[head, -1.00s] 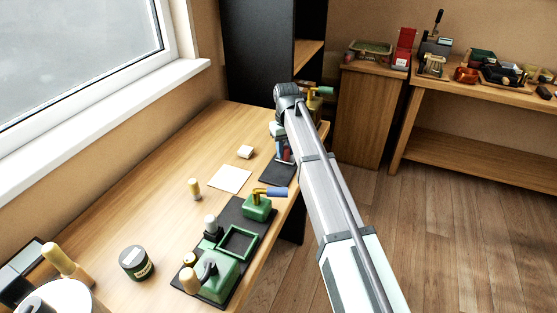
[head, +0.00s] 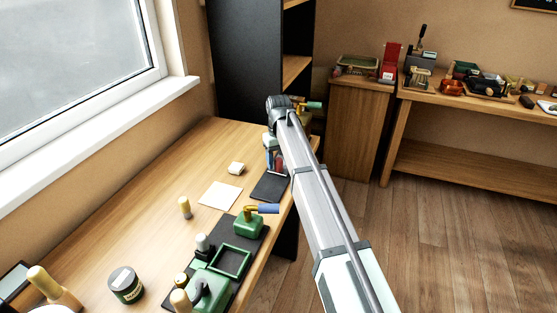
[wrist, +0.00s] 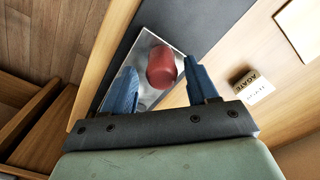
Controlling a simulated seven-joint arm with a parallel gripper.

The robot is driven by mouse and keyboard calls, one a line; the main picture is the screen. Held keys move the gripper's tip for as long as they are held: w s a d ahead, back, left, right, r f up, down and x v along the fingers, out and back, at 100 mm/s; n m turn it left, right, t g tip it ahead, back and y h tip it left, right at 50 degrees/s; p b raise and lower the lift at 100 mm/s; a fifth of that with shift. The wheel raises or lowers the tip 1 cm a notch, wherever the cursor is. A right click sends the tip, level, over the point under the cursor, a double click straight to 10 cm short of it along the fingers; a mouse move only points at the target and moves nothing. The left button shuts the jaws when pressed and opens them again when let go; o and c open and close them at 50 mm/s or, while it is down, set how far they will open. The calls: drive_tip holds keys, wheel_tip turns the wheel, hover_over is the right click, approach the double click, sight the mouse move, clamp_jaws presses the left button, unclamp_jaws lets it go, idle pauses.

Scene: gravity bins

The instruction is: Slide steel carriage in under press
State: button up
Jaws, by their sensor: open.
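The steel carriage (wrist: 148,52) is a shiny flat plate on a dark mat, seen in the wrist view. A red knob (wrist: 165,67) stands on it. My gripper (wrist: 160,84) is open, its two blue fingers apart on either side of the knob, with a gap to it on the right; I cannot tell whether the left finger touches. In the head view my gripper (head: 274,160) points down at the desk's far right edge. A device with a teal handle (head: 312,105), possibly the press, shows behind my arm and is mostly hidden.
A small block marked AGATE (wrist: 254,86) and a cream sheet (head: 220,195) lie left of the dark mat (head: 268,188). A green fixture (head: 231,262) with a blue handle stands nearer on the desk. A peg (head: 184,208) and jar (head: 126,285) stand left.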

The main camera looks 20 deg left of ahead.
wheel_tip(320, 180, up, 14)
drive_tip(key=shift+f, duration=0.15)
idle(0.4)
idle(0.3)
drive_tip(key=s+d+f+m, duration=0.2)
drive_tip(key=d+f+m, duration=0.2)
drive_tip(key=d+f, duration=1.85)
drive_tip(key=s+d+f+m, duration=0.3)
drive_tip(key=s+d+f, duration=0.7)
drive_tip(key=d, duration=0.2)
drive_tip(key=s+d+f+m, duration=0.2)
drive_tip(key=s+d+f, duration=0.75)
drive_tip(key=d, duration=0.25)
drive_tip(key=s+f+g, duration=0.3)
drive_tip(key=s+f, duration=0.7)
drive_tip(key=s, duration=0.4)
drive_tip(key=s+f+g, duration=0.3)
drive_tip(key=s+f, duration=0.8)
drive_tip(key=s, duration=0.3)
drive_tip(key=shift+s+g, duration=0.3)
drive_tip(key=shift+g, duration=0.1)
